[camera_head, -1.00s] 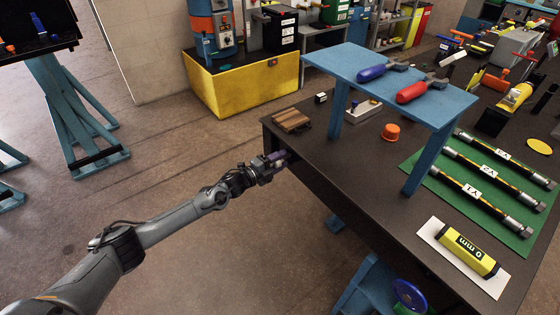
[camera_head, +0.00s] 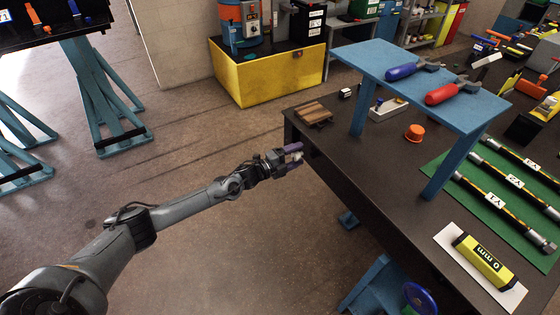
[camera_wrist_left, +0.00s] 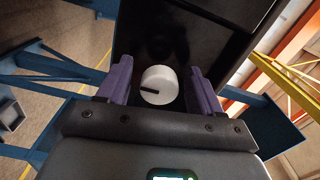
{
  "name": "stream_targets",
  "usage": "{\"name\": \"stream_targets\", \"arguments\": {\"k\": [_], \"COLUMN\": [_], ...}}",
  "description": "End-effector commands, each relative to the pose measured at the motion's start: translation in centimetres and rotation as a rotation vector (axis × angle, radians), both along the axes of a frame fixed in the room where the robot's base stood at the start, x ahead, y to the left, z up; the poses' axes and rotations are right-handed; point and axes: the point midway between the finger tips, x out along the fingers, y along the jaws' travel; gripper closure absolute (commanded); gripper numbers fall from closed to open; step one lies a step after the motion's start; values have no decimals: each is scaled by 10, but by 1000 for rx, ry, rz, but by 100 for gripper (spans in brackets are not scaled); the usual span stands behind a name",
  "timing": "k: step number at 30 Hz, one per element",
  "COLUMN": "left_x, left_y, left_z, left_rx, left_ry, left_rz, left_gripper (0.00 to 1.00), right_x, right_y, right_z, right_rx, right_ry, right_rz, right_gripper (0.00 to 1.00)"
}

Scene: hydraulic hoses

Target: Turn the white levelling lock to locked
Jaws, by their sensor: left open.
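The white levelling lock is a round white knob (camera_wrist_left: 159,86) with a black line mark, in the left wrist view. It sits on a dark surface, and its mark runs from near the middle toward the left edge. My left gripper (camera_wrist_left: 159,73) is open, with one purple finger on each side of the knob and a visible gap at both sides. In the head view the left gripper (camera_head: 294,157) is at the left edge of the dark bench (camera_head: 340,160), below its top. The knob is largely hidden there by the fingers. My right gripper is not in view.
A blue raised shelf (camera_head: 420,84) on the bench carries a blue-handled tool (camera_head: 402,72) and a red-handled tool (camera_head: 446,93). A yellow level (camera_head: 483,261) lies at the near end. An orange cap (camera_head: 414,133) stands under the shelf.

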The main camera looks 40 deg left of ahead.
Motion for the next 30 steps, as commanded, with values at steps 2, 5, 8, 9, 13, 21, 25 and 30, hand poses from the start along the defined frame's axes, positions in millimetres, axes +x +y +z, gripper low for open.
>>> {"name": "stream_targets", "arguments": {"k": [2,5,8,9,13,21,25,30], "left_x": [-13,-29,-44,-50,-67,-86,-88,-88], "left_y": [3,8,13,14,19,25,25,25], "left_z": [2,2,1,1,1,0,0,0], "left_rx": [1,1,2,1,2,1,0,0], "left_ry": [5,5,4,5,3,2,1,1], "left_rz": [-2,-1,-1,-2,-2,-1,-1,-1], "left_gripper": [34,34,34,34,34,34,34,34], "right_x": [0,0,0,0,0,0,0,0], "right_y": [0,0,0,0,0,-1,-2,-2], "right_z": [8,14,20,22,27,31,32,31], "right_rx": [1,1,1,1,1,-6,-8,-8], "right_ry": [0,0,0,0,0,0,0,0], "right_rz": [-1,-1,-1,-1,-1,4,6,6], "right_gripper": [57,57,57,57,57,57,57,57]}}
